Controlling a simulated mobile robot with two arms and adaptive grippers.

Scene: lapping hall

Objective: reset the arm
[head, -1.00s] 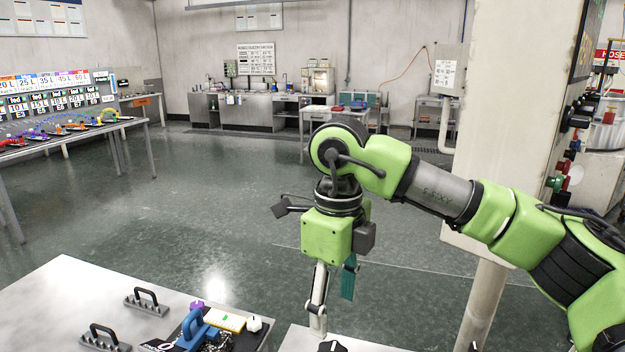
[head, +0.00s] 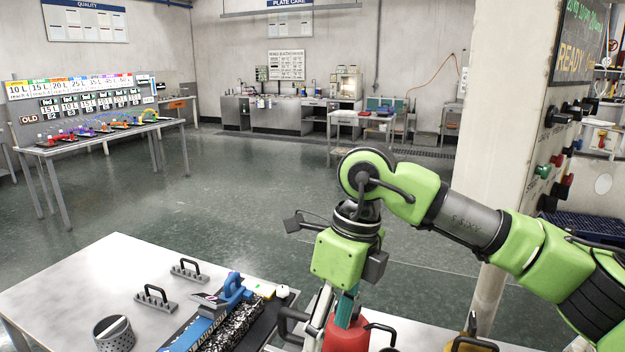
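My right arm comes in from the right, green with grey and black joints. Its gripper (head: 331,318) points down over the front bench, with a pale grey finger on the left and a teal-padded finger on the right. The fingers look apart, and I see nothing held between them. The lower tips overlap a red object (head: 346,338) on the bench in the picture; I cannot tell whether they touch it. My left arm and gripper are not in view.
The metal bench (head: 70,290) holds black-handled blocks (head: 188,272), a grey cup (head: 114,334) and a blue tool (head: 233,290). A pale pillar (head: 503,130) with buttons stands close on the right. A table with colored items (head: 95,135) stands at left. The middle floor is open.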

